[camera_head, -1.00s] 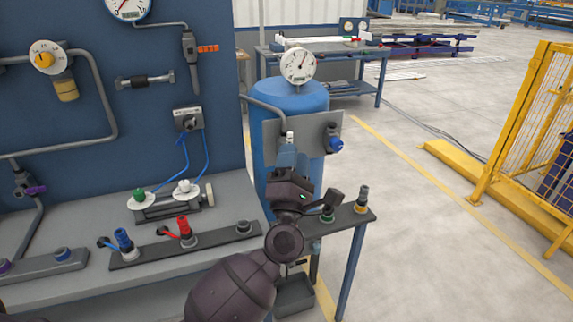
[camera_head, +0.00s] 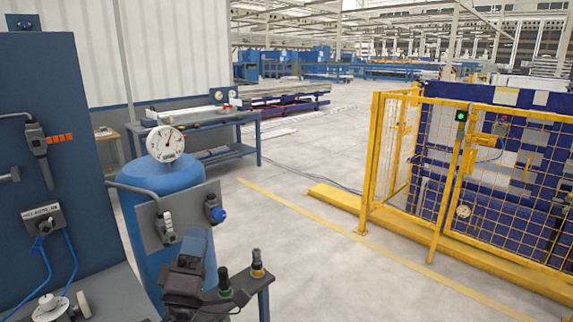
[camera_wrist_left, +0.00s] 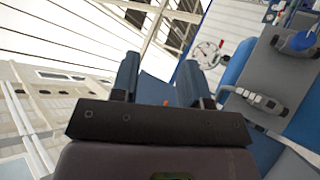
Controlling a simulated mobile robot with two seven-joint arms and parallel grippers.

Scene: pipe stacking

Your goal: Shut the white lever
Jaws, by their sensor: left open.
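The white lever (camera_head: 168,226) is a small ribbed handle on the grey plate (camera_head: 188,214) in front of the blue tank. It stands roughly upright in the head view. My left gripper (camera_head: 196,243) is just right of and below it, apart from it. In the left wrist view my left gripper (camera_wrist_left: 160,84) is open, with nothing between its fingers. There the white lever (camera_wrist_left: 260,101) lies to the right, outside the fingers. My right gripper is in neither view.
A blue knob (camera_head: 218,215) sits right of the lever on the same plate. A gauge (camera_head: 165,144) tops the blue tank (camera_head: 140,183). A yellow fence (camera_head: 374,165) is farther right; open floor lies between.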

